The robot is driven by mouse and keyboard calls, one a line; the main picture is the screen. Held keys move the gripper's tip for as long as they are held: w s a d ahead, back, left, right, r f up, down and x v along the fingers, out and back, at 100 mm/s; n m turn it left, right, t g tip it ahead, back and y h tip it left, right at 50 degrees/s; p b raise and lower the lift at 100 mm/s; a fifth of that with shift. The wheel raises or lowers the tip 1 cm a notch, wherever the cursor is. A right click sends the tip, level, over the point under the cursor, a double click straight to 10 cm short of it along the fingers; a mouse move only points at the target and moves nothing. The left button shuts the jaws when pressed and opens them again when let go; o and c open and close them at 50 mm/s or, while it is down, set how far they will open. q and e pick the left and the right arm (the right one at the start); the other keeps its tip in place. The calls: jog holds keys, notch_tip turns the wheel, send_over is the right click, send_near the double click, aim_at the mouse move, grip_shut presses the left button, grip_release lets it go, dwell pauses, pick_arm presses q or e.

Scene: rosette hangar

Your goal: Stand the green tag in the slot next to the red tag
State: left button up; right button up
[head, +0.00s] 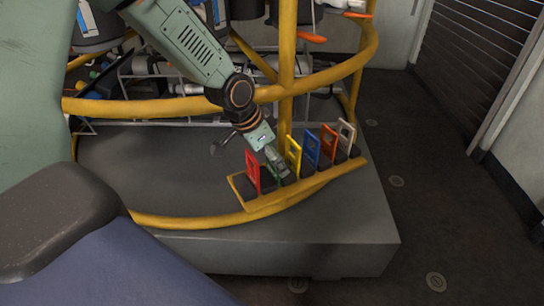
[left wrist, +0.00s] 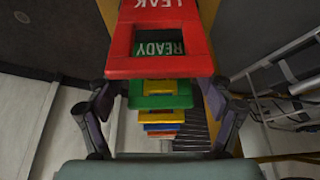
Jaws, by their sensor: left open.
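The red tag (head: 252,172), marked LEAK, stands upright at the near left end of the rack. It also shows large at the top of the left wrist view (left wrist: 160,66). The green tag (left wrist: 160,101), marked READY, stands upright in line just behind it, between the red and yellow tags. In the head view it is mostly hidden by my left gripper (head: 275,163). My left gripper is open, with its fingers (left wrist: 163,98) apart on either side of the green tag. I cannot tell whether they touch it. My right gripper is not in view.
The yellow-edged rack (head: 305,186) also holds a yellow tag (head: 293,154), a blue tag (head: 312,150), an orange tag (head: 328,143) and a white tag (head: 347,134). A yellow post (head: 287,75) and curved rail (head: 330,77) stand close behind. Floor on the right is clear.

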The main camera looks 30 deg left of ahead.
pick_arm(q)
jog(key=shift+r, duration=0.45)
jog(key=p+v, duration=0.5)
jog(key=v, duration=0.6)
jog(key=shift+s+r, duration=0.15)
jog(key=shift+r, duration=0.05)
